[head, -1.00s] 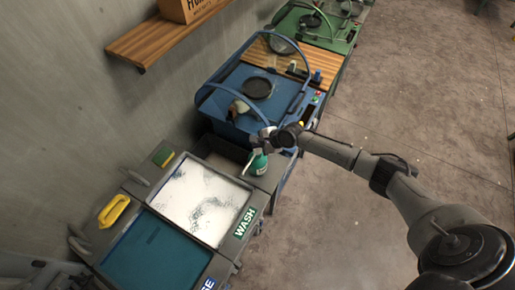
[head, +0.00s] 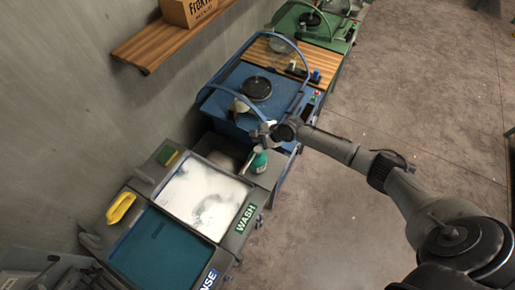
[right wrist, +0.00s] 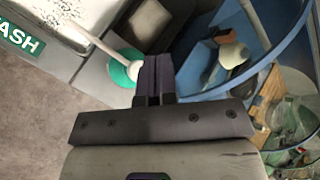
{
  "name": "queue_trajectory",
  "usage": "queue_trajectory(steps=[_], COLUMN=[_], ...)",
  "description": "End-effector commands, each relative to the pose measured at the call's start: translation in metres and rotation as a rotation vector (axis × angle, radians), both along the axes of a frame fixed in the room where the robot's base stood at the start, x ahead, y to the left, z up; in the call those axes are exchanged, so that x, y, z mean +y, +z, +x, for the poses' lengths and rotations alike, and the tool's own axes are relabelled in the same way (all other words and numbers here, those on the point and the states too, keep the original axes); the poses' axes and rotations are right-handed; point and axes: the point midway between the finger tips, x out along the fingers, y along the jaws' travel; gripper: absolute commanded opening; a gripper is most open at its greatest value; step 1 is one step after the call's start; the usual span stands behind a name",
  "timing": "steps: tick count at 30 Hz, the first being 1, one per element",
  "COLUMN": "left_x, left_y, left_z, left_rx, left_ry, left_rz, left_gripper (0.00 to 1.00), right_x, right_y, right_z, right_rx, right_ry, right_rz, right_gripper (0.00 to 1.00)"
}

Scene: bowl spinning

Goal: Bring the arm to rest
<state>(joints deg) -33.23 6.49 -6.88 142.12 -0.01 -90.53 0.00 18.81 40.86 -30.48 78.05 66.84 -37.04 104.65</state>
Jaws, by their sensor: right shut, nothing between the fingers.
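My right arm reaches in from the right in the head view, and its gripper (head: 262,132) is over the edge between the wash station and the blue wheel station. In the right wrist view the two dark fingers (right wrist: 155,75) are pressed together with nothing between them.
The wash basin (head: 246,217) with foam and the teal rinse basin (head: 117,271) lie at lower left. The blue station (head: 228,78) with a round wheel head (head: 256,89) is behind the gripper. A wooden shelf (head: 140,55) juts from the wall.

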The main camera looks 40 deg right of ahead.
Motion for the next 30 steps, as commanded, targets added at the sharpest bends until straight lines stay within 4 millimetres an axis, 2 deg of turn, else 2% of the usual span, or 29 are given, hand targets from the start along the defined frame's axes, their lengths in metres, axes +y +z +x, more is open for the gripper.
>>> queue_trajectory(steps=[14,19,23,26,28,30], left_x=[0.004,0.003,0.003,0.002,0.001,0.0], left_y=[0.0,0.0,0.0,0.0,0.0,0.0], left_z=[0.0,0.0,0.0,0.0,0.0,0.0], left_rx=[0.0,0.0,0.001,0.0,0.001,0.001], left_ry=[-0.009,-0.008,-0.005,-0.004,-0.001,0.001], left_rz=[0.012,0.012,0.009,0.005,0.003,0.0], left_gripper=[0.99,0.99,0.99,0.99,0.99,0.99], right_x=[0.0,0.0,-0.001,-0.004,-0.001,0.003], right_y=[0.0,-0.001,-0.01,-0.017,-0.013,-0.001], right_z=[0.0,-0.001,-0.012,-0.024,-0.031,-0.035], right_rx=[-0.003,-0.05,-0.08,-0.1,-0.131,-0.174], right_ry=[0.005,0.109,0.345,0.613,0.831,1.053], right_rz=[-0.004,-0.093,-0.275,-0.488,-0.649,-0.818], right_gripper=[0.0,0.0,0.0,0.0,0.0,0.0])
